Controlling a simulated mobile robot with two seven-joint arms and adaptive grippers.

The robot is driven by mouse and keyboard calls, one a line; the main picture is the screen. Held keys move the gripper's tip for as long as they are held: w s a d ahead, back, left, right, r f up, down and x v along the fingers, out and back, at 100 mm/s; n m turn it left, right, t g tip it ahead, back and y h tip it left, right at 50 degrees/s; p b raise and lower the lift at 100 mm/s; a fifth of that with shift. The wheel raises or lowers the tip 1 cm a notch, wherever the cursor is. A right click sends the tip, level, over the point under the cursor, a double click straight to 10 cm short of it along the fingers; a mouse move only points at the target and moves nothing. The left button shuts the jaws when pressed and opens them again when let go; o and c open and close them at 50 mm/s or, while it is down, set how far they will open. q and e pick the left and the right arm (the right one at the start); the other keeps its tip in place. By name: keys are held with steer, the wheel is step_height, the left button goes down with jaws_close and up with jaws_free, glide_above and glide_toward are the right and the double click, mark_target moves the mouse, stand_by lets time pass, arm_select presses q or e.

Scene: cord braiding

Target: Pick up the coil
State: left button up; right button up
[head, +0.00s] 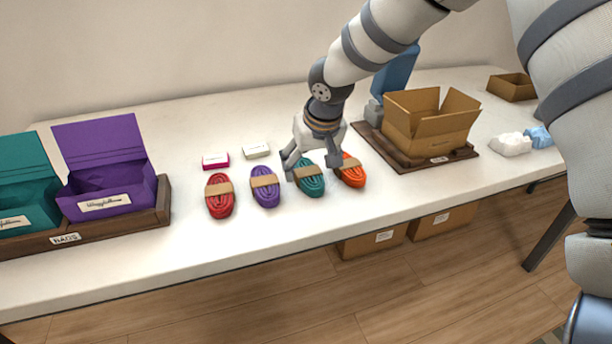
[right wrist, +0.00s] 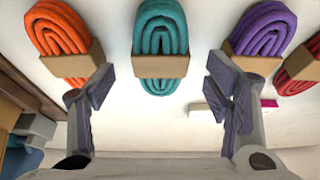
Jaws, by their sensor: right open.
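Four-colour cord coils lie in a row on the white table, each with a tan paper band: a red coil (head: 219,203), a purple coil (head: 265,194), a teal coil (head: 312,186) and an orange coil (head: 354,178). My right gripper (head: 312,168) is open and empty, with its fingers pointing down at the teal coil and partly covering it. In the right wrist view, the teal coil (right wrist: 160,32) lies centred between the two spread fingers, beyond their tips. The orange coil (right wrist: 62,35) and purple coil (right wrist: 262,35) lie outside them. My left gripper is not in view.
Teal and purple open boxes (head: 106,165) stand in a wooden rack at left. A pink box (head: 215,161) and a pale box (head: 256,151) lie behind the coils. An open cardboard box (head: 425,130) stands on a wooden board at right. The front table strip is clear.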

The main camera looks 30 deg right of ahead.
steer(key=shift+x, duration=1.15)
steer(key=shift+r, duration=0.15)
steer(key=c, duration=1.3)
steer(key=shift+r, duration=0.15)
steer(key=shift+c, duration=0.2)
